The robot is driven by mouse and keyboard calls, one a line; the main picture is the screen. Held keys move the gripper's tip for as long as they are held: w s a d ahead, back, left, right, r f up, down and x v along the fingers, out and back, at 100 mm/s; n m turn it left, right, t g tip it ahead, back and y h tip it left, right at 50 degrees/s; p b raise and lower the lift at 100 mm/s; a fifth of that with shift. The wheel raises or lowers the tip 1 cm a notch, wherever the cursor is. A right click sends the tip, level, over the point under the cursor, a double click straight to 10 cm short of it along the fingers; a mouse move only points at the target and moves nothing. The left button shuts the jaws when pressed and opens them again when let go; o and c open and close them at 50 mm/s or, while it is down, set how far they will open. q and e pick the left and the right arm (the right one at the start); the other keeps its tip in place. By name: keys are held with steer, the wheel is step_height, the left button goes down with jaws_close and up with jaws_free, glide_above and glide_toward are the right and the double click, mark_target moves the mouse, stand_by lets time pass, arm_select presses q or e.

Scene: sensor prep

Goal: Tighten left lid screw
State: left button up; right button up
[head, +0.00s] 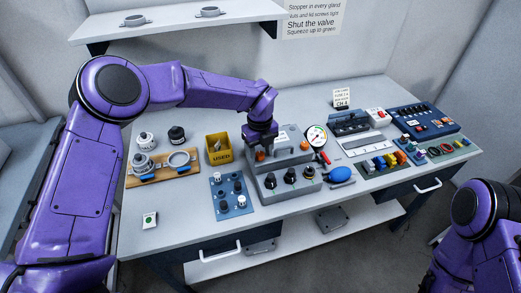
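A grey box (270,193) with a raised grey lid (284,163) stands at the middle of the bench. The left lid screw (261,155) is a small orange knob at the lid's left end. Another orange screw (304,146) sits at the lid's right end. My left gripper (261,148) points down right over the left lid screw. Its fingertips are at or very near the knob; whether they are closed on it is too small to tell. My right arm shows at the lower right, but its gripper is out of view.
A pressure gauge (316,137), a red-handled valve (324,157) and a blue squeeze bulb (341,174) are right of the box. A yellow bin (218,149) and a blue block with pegs (232,197) are left. The bench front (180,226) is mostly clear.

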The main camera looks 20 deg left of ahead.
arm_select(q)
jaws_close()
